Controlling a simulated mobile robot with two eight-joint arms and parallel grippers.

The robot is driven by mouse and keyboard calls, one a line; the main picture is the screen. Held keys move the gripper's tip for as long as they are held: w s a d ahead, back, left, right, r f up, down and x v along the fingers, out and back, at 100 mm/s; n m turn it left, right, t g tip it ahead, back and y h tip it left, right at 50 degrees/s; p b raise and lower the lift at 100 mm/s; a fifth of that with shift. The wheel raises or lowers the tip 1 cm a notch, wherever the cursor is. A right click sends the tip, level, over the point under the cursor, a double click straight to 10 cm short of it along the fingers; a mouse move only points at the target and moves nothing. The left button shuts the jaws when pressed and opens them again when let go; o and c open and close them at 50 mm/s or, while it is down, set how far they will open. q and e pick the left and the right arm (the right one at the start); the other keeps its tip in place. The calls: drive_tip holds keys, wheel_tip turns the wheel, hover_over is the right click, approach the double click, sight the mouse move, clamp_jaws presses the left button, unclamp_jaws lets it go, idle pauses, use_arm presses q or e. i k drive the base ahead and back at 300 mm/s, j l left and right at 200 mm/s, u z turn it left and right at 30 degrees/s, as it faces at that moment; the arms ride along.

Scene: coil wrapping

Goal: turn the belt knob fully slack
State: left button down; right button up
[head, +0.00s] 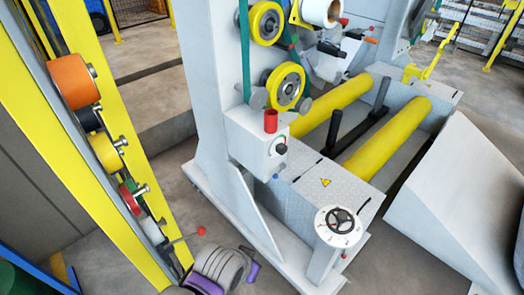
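A small black knob (281,149) sits on the front of a light grey box (250,143) on the machine's upright column, below the belt pulleys. It is too small to tell its setting. A green belt (245,50) runs down the column beside an upper yellow-rimmed pulley (266,23) and a lower one (286,84). A black handwheel (340,220) is on a round white dial on a pedestal at the front. I cannot tell for certain which of the two is the belt knob.
A red cylinder (271,121) stands on the box. Two yellow rollers (390,138) lie behind it, and a large grey sloped block (462,195) is at right. A yellow post rack with coloured rolls (74,81) stands at left. Floor (395,260) shows bare at front right.

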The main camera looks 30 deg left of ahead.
sight(281, 148)
drive_tip(key=i+j+u, duration=0.1)
drive_tip(key=i+u, duration=0.75)
drive_tip(key=k, duration=0.05)
